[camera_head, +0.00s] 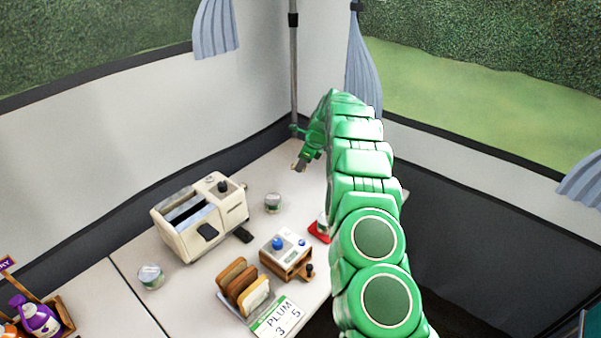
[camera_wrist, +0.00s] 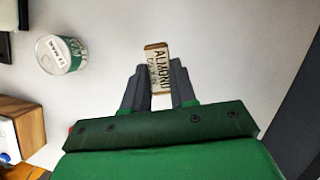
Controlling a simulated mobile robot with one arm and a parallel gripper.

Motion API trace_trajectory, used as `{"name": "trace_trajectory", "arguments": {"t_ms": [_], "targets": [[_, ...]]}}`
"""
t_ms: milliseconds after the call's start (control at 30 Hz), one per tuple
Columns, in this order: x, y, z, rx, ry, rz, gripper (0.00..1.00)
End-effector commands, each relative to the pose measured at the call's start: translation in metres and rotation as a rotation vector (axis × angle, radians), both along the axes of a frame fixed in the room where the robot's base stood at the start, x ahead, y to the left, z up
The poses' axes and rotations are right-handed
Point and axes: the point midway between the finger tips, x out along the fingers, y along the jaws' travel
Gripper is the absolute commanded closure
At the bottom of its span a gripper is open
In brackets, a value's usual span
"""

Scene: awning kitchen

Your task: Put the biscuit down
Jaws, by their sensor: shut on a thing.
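The biscuit (camera_wrist: 156,68) is a small brown-edged block with a pale label reading "ALMOND". It sits between the two grey fingers of my gripper (camera_wrist: 155,84), with its far end sticking out past the fingertips. In the head view my gripper (camera_head: 299,165) is over the far end of the white table (camera_head: 290,160), beyond the toaster. The biscuit is too small there to make out clearly. I cannot tell whether it touches the table surface.
A labelled tin (camera_wrist: 62,54) stands left of my gripper; free white surface lies around the biscuit. Nearer are a cream toaster (camera_head: 200,218), a wooden box with a blue knob (camera_head: 286,254), a bread rack (camera_head: 243,287) and a red stand (camera_head: 319,231). Dark wall edges the table.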

Motion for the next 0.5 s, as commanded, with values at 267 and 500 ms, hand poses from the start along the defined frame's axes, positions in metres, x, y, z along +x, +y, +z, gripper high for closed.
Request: {"name": "trace_trajectory", "arguments": {"t_ms": [267, 500], "targets": [[0.015, 0.001, -0.019, -0.001, 0.001, 0.000, 1.00], [0.023, 0.001, -0.024, 0.000, -0.003, 0.000, 1.00]]}}
